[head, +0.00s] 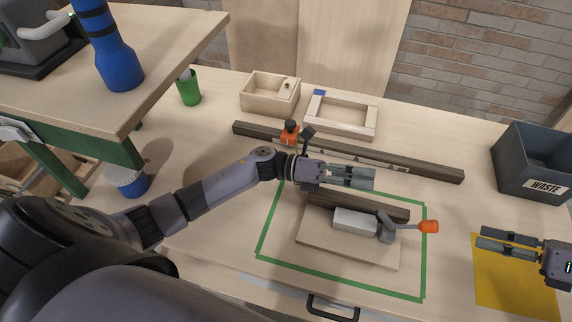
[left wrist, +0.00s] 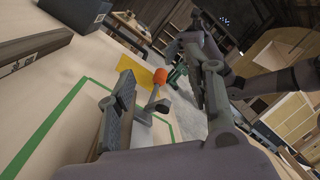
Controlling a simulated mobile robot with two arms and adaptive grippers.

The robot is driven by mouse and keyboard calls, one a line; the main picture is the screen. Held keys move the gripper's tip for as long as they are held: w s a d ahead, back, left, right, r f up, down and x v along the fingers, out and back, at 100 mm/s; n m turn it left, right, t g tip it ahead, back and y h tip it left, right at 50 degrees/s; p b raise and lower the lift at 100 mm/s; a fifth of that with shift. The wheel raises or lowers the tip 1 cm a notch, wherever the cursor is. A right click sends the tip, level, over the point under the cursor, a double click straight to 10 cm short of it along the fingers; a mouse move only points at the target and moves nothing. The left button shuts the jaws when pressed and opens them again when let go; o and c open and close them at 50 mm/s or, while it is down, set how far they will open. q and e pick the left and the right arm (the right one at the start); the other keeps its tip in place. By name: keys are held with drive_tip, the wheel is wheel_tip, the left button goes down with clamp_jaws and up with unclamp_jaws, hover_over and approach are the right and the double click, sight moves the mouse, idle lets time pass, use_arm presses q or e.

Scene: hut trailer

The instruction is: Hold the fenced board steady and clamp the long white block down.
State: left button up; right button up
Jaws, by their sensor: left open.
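The fenced board (head: 345,248) lies inside a green tape outline, with a dark fence (head: 350,205) along its far side. The long white block (head: 354,221) lies on the board in front of the fence. A grey clamp (head: 386,230) stands at the block's right end. Its orange-tipped handle (head: 428,226) points right; I cannot tell whether it presses the block. My left gripper (head: 373,178) is open and empty above and behind the fence. In the left wrist view the orange tip (left wrist: 159,75) shows between its fingers. My right gripper (head: 479,239) is open and empty, right of the board.
A long dark bar (head: 420,170) lies behind the board, with an orange-topped item (head: 290,131) by it. A wooden box (head: 270,95) and frame (head: 341,116) stand behind. The waste bin (head: 530,165) is right, beyond a yellow mat (head: 500,285).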

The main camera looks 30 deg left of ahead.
sight(288, 197)
use_arm(q)
drive_tip(key=s+a+f+m+y, duration=0.1)
drive_tip(key=s+a+m, duration=0.1)
drive_tip(key=a+m, duration=0.45)
drive_tip(key=s+a+f+m+y, duration=0.15)
drive_tip(key=a+m, duration=0.25)
drive_tip(key=a, duration=0.6)
drive_tip(key=shift+g+h, duration=0.3)
drive_tip(key=shift+h, duration=0.15)
drive_tip(key=f, duration=0.5)
drive_tip(key=d+f, duration=0.1)
drive_tip(key=f, duration=0.1)
drive_tip(key=shift+f, duration=0.35)
drive_tip(key=d, duration=0.4)
drive_tip(key=w+d, duration=0.1)
drive_tip(key=d, duration=0.1)
drive_tip(key=shift+w+d, duration=0.1)
drive_tip(key=shift+d, duration=0.25)
drive_tip(key=shift+c, duration=0.3)
clamp_jaws()
